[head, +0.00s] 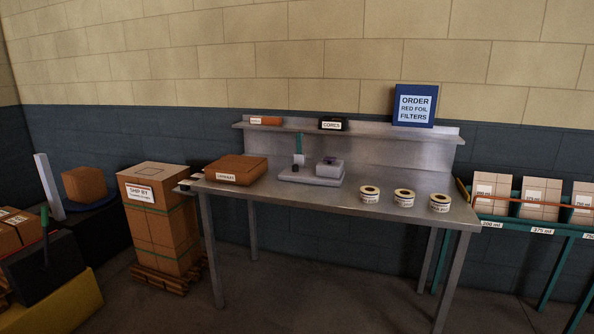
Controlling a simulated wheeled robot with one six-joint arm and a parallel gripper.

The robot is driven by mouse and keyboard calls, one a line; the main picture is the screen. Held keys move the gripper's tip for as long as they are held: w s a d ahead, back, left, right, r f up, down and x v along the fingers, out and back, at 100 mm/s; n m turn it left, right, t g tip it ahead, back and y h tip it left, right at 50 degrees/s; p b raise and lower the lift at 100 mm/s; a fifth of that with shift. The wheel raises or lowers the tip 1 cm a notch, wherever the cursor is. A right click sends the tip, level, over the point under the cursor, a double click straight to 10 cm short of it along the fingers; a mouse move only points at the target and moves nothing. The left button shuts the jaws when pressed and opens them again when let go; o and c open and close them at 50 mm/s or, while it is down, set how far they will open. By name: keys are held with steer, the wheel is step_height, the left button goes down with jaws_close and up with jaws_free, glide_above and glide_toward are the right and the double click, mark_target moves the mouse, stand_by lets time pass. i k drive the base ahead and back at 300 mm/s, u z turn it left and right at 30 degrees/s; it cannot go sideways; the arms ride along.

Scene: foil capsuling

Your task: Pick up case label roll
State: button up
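Three label rolls stand in a row on the right half of the metal table (330,204), each pale with a dark-ringed core and a small printed tag. They are the left roll (369,196), the middle roll (404,198) and the right roll (439,204). The print on their tags is too small to read, so I cannot tell which is the case label roll. The rolls stand apart from each other, with bare metal between them. My gripper is not in view.
On the table are a brown box (236,170) and a grey device (312,174). Strapped cartons (160,217) stand left; a green rack (530,226) stands right. Floor in front is clear.

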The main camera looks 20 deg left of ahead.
mark_target(403, 198)
steer(key=z, duration=0.2)
steer(key=k, duration=0.35)
steer(key=u, duration=0.9)
steer(key=i, duration=1.65)
steer(key=z, duration=1.2)
steer(key=i, duration=0.6)
steer(key=z, duration=0.55)
